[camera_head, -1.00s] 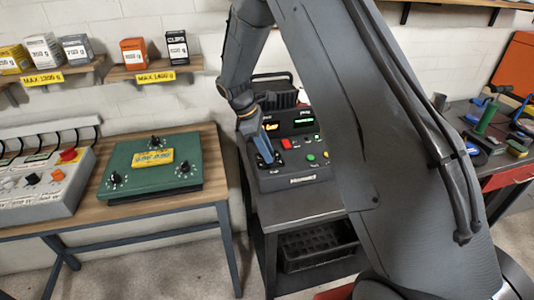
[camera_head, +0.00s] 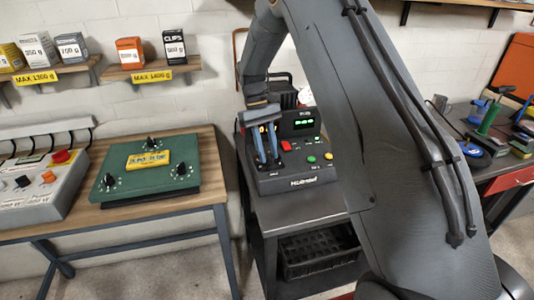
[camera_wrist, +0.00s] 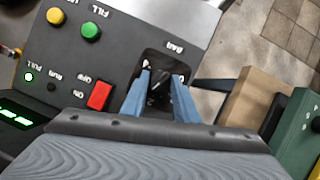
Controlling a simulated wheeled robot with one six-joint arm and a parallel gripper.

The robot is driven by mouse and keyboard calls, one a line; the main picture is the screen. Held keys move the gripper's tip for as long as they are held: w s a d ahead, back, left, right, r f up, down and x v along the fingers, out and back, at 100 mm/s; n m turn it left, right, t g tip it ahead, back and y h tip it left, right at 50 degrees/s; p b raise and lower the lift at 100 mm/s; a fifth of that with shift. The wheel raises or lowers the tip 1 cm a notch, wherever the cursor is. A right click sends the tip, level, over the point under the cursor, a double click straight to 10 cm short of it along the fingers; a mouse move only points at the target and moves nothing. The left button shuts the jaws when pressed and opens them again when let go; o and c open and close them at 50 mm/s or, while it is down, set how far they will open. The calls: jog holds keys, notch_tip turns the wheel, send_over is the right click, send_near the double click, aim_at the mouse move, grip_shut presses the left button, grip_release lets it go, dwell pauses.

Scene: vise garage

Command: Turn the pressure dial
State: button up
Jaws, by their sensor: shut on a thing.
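The black control machine (camera_head: 300,187) stands on a dark cart; it has a green-lit display, a red switch and round yellow and green buttons. The pressure dial (camera_wrist: 158,92) is a small dark knob in a recess marked BAR, mostly hidden between my fingers. My gripper (camera_head: 268,161) points down at the machine's left front. Its two blue fingers also show in the wrist view (camera_wrist: 163,76), reaching into the recess, one on each side of the dial, and shut on it. The dial's pointer and scale cannot be read.
The red switch (camera_wrist: 100,95) is close beside one finger. A wooden table (camera_head: 205,140) at left holds a green panel (camera_head: 110,190) with several black knobs and a grey box (camera_head: 45,190). A workbench with tools (camera_head: 490,140) is at right.

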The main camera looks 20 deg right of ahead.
jog(key=m, duration=0.1)
jog(key=m+y, duration=0.1)
jog(key=m, duration=0.1)
jog(key=shift+d+m, duration=0.2)
jog(key=shift+m, duration=0.1)
jog(key=shift+m+y, duration=0.9)
jog(key=shift+m, duration=1)
jog(key=shift+d, duration=0.1)
jog(key=o, duration=1)
jog(key=shift+o, duration=0.2)
jog(key=b+v, duration=0.2)
jog(key=v, duration=0.5)
jog(key=shift+r, duration=0.35)
